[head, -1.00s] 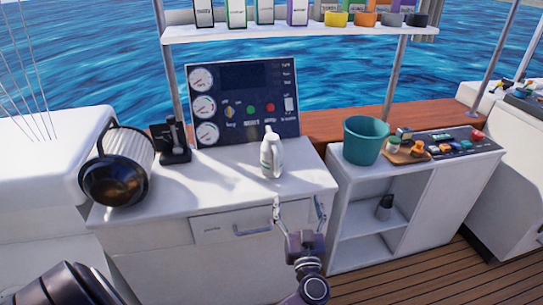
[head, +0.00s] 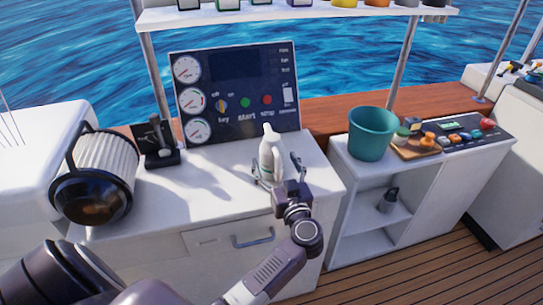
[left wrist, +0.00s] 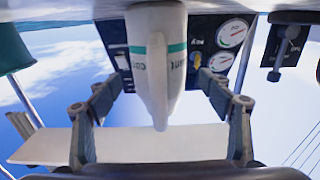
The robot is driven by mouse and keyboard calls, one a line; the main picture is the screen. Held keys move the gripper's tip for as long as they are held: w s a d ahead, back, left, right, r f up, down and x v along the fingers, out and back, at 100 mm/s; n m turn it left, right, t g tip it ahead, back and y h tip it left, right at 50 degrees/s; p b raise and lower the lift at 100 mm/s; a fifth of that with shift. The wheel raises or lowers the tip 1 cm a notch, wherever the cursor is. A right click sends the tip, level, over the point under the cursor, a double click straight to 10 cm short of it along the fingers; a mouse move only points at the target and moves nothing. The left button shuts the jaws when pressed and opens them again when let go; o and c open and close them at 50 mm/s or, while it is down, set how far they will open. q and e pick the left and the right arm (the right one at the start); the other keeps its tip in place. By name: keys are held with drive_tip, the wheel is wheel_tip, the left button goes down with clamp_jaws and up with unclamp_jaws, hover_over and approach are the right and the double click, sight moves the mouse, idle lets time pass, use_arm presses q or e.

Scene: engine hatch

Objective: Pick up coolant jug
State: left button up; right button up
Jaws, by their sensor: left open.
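The coolant jug (head: 267,149), a white bottle with a narrow neck, stands upright on the white counter (head: 215,200) in front of the gauge panel. My left gripper (head: 277,166) is open at the jug, its fingers spread to either side of it. In the left wrist view the jug (left wrist: 157,60), with a green band and dark lettering, appears upside down between the two fingers (left wrist: 161,82). A gap shows on each side, so the fingers are not closed on it. The gripper hides the jug's lower part in the head view. My right gripper is not in view.
The gauge panel (head: 235,92) stands behind the jug. A black lever (head: 157,146) and a large ribbed filter (head: 95,178) are to the left. A teal bucket (head: 371,134) stands on the shelf unit to the right. A shelf (head: 300,16) of containers hangs above.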

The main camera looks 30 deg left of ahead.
use_arm(q)
drive_tip(key=x, duration=0.5)
drive_tip(key=shift+f, duration=0.1)
drive_tip(key=shift+w, duration=0.1)
drive_tip(key=c, duration=1.7)
drive_tip(key=shift+c, duration=0.8)
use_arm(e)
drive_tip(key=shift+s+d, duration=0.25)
use_arm(q)
wheel_tip(320, 180, up, 20)
drive_tip(key=p, duration=0.4)
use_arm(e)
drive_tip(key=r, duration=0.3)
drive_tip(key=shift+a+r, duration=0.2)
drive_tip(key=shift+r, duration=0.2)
